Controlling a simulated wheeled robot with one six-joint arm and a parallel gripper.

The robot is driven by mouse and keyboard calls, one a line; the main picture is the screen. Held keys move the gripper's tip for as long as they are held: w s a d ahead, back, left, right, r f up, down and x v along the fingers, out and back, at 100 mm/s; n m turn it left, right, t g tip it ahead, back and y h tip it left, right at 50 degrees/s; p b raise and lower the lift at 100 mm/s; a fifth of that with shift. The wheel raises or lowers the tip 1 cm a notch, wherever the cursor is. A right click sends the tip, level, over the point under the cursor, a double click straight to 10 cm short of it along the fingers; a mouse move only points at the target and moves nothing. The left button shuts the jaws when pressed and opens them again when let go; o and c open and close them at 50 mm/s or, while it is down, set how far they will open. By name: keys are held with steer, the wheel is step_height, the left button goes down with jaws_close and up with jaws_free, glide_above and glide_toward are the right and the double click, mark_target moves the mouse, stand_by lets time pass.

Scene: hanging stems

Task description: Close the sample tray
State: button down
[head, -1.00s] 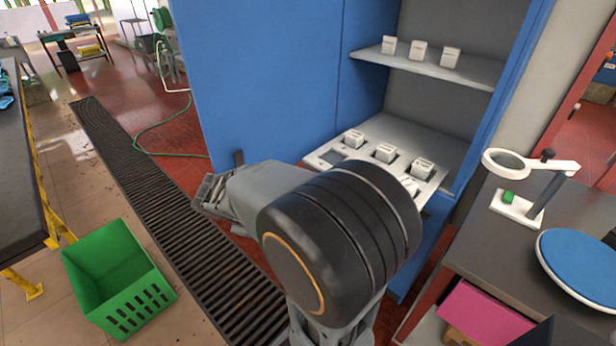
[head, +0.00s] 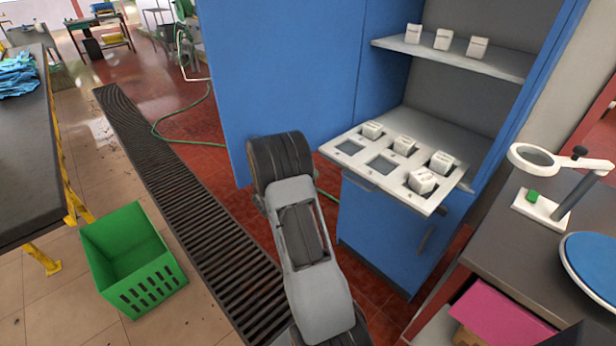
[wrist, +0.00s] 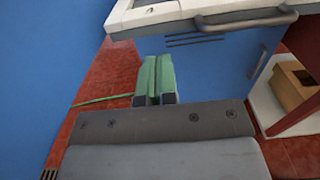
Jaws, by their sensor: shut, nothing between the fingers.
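The sample tray (head: 366,155) is a white pull-out tray with square recesses, standing out from the blue cabinet. Several small white boxes sit in it, and the box (head: 422,181) near its front right corner is tilted. At least two recesses are empty. In the wrist view, the tray's front edge (wrist: 150,16) crosses the top, with a grey bar handle (wrist: 245,23) on it. My gripper (wrist: 156,72) shows there as two green fingers shut side by side, empty, below and left of the handle. In the head view my arm hides the gripper.
The cabinet's blue side panel (head: 285,75) stands left of the tray. A shelf (head: 455,57) with three boxes is above it. A bench with a magnifier (head: 540,156) is at right. A green crate (head: 135,255) stands on the floor at left, beside a dark floor grate (head: 180,190).

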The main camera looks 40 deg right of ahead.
mark_target(336, 160)
steer(key=d+p, duration=0.1)
steer(key=d, duration=0.8)
steer(key=shift+s+d, duration=0.1)
steer(key=shift+d, duration=0.2)
